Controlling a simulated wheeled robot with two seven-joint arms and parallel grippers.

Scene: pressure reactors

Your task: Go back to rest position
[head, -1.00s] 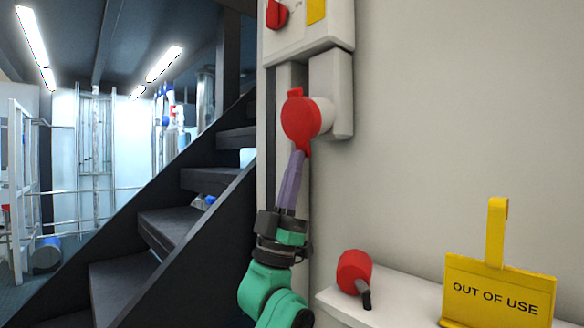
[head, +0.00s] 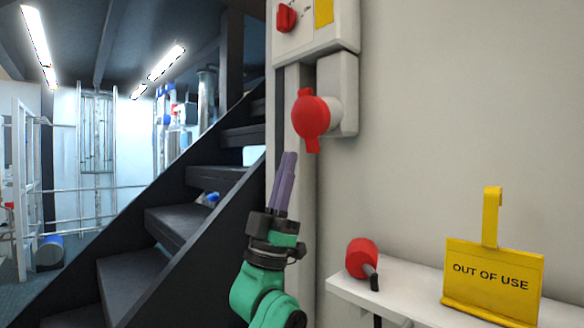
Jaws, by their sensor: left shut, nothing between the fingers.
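My left gripper (head: 287,158) has purple fingers pointing up, on a green and black wrist. It is shut and empty. It stands just left of and below a red round cap (head: 311,116) on a grey-white wall socket, apart from it. The cap's small tab hangs downward. My right gripper is out of the picture.
A white shelf (head: 409,299) at lower right carries a red plug-like piece (head: 361,258) and a yellow "OUT OF USE" sign (head: 492,275). A wall box with a red switch (head: 286,18) is above. Dark stairs (head: 190,215) rise on the left.

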